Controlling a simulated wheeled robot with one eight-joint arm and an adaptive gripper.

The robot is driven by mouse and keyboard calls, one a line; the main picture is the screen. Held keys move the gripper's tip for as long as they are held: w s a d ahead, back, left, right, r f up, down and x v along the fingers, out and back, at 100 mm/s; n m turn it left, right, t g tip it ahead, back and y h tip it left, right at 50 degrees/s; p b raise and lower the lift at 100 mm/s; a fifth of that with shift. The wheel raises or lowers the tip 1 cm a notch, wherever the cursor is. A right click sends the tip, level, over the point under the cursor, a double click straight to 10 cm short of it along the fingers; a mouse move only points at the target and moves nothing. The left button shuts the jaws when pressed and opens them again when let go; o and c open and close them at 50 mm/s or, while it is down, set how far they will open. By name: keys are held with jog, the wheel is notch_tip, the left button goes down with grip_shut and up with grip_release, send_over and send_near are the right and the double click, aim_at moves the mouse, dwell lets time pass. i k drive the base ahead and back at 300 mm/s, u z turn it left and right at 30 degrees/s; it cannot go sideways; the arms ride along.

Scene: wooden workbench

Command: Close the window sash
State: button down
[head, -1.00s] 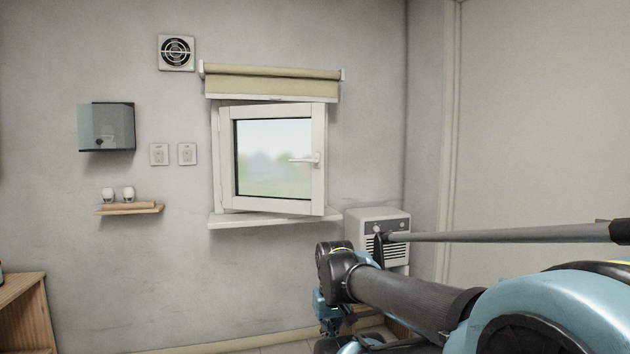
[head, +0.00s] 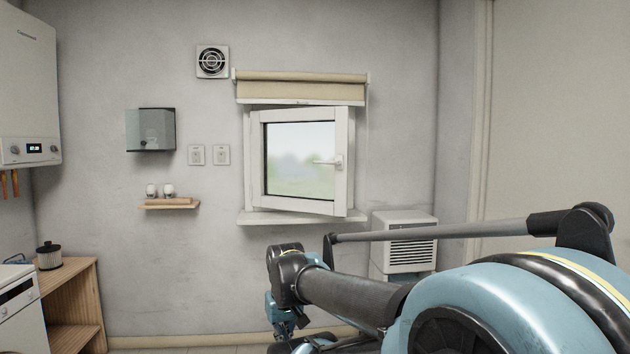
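My gripper (head: 283,325) hangs at the end of my arm in the lower middle, below and apart from the sash. It is small and dark there, and its fingers cannot be made out.
A rolled blind (head: 300,88) hangs above the sash and a sill (head: 290,217) juts out below. A white heater-like unit (head: 404,225) stands lower right. A small shelf (head: 168,205) and a grey wall box (head: 150,130) are left. A wooden shelf unit (head: 85,300) stands lower left.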

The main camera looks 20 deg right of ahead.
aim_at(259, 121)
jog(key=u, duration=0.05)
jog(key=i, duration=1)
